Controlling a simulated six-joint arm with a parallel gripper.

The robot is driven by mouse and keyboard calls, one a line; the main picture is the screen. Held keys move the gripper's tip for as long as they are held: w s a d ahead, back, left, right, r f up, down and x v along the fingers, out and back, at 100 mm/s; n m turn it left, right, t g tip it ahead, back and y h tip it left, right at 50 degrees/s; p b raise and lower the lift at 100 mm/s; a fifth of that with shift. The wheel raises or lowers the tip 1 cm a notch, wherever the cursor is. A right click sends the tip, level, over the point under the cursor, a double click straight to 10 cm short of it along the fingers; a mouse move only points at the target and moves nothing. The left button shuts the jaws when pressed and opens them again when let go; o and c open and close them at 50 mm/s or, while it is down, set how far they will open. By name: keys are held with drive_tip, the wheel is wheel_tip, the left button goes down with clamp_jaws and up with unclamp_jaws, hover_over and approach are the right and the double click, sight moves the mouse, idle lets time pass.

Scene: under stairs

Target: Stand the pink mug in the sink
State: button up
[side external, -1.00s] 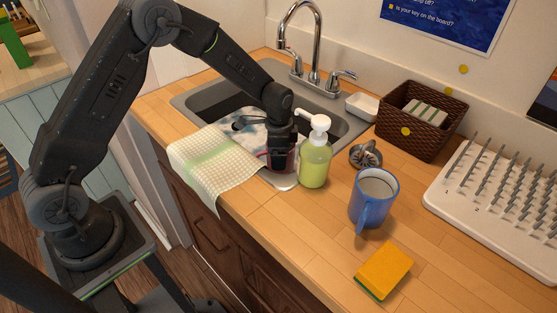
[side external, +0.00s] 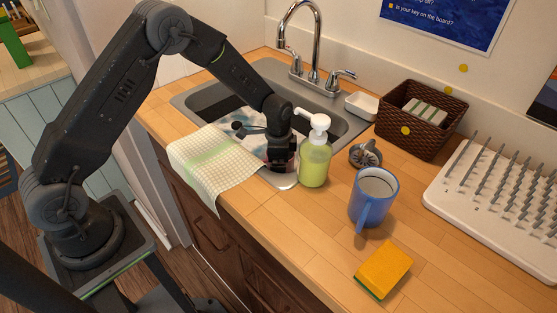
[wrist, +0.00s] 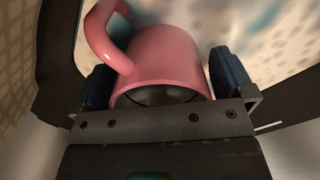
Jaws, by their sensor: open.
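The pink mug (wrist: 160,62) fills the middle of the wrist view, its handle toward the upper left. My gripper (wrist: 165,82) is open, with one dark blue finger pad on each side of the mug. In the side view my gripper (side external: 280,158) is low at the front edge of the sink (side external: 215,98), just left of the soap bottle. There the mug is almost wholly hidden by the gripper and bottle, so I cannot tell exactly what it rests on.
The green soap bottle (side external: 315,163) stands close to the right of my gripper. A checked towel (side external: 212,165) hangs over the front edge at left. A blue mug (side external: 373,200), sponge (side external: 384,270), brown basket (side external: 421,125) and drying rack (side external: 500,205) are farther right. A patterned cloth lies in the sink.

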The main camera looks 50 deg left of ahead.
wheel_tip(320, 180, up, 13)
drive_tip(key=shift+f, duration=0.2)
drive_tip(key=s+r+n+t, duration=0.3)
drive_tip(key=s+r+n, duration=0.1)
drive_tip(key=s+r, duration=0.85)
drive_tip(key=s+d+r+n+t, duration=0.1)
drive_tip(key=s+r+n, duration=0.3)
drive_tip(key=s, duration=1)
drive_tip(key=shift+s+r+n+t, duration=0.25)
drive_tip(key=shift+n+t, duration=0.25)
drive_tip(key=shift+t, duration=0.3)
